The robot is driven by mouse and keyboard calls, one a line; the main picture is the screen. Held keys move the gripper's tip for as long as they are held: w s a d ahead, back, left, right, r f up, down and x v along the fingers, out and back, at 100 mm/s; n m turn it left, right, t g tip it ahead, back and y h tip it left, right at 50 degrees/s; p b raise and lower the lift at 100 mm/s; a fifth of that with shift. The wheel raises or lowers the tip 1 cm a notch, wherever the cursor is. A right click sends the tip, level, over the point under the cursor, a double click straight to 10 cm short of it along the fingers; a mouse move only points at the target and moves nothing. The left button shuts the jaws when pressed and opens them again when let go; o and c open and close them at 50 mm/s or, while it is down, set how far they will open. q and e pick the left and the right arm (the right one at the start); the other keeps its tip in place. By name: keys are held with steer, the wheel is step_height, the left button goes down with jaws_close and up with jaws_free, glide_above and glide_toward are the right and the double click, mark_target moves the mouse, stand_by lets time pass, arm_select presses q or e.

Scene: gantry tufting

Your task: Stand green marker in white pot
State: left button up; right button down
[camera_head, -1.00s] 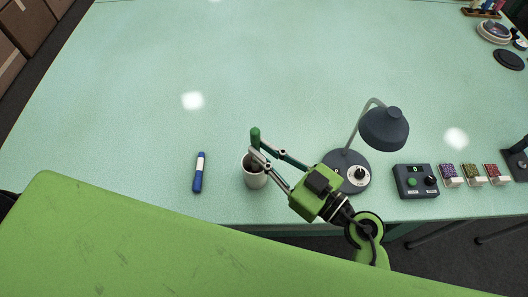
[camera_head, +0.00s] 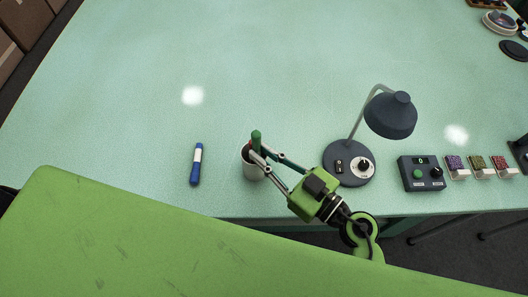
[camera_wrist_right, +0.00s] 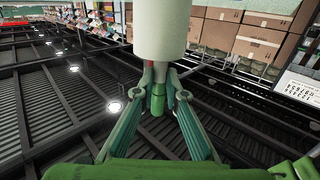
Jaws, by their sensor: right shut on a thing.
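The green marker (camera_head: 256,139) stands about upright above the mouth of the white pot (camera_head: 254,170), close to the table's near edge. My right gripper (camera_head: 261,154) is shut on the green marker right at the pot's rim. In the right wrist view, which looks upside down, the green marker (camera_wrist_right: 158,98) is between the fingertips and the white pot (camera_wrist_right: 161,30) is beyond them. The marker's lower end is hidden, so I cannot tell how deep it is in the pot. My left gripper is not in view.
A blue and white marker (camera_head: 197,164) lies left of the pot. A dark desk lamp (camera_head: 390,115) stands to the right, then a control box (camera_head: 420,174) and several small trays. Something red shows at the pot's rim (camera_head: 246,149). The table's middle is clear.

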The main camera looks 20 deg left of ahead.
steer(key=c, duration=2)
jaws_free()
steer(key=shift+o, duration=0.2)
steer(key=v, duration=1.2)
steer(key=shift+d, duration=0.1)
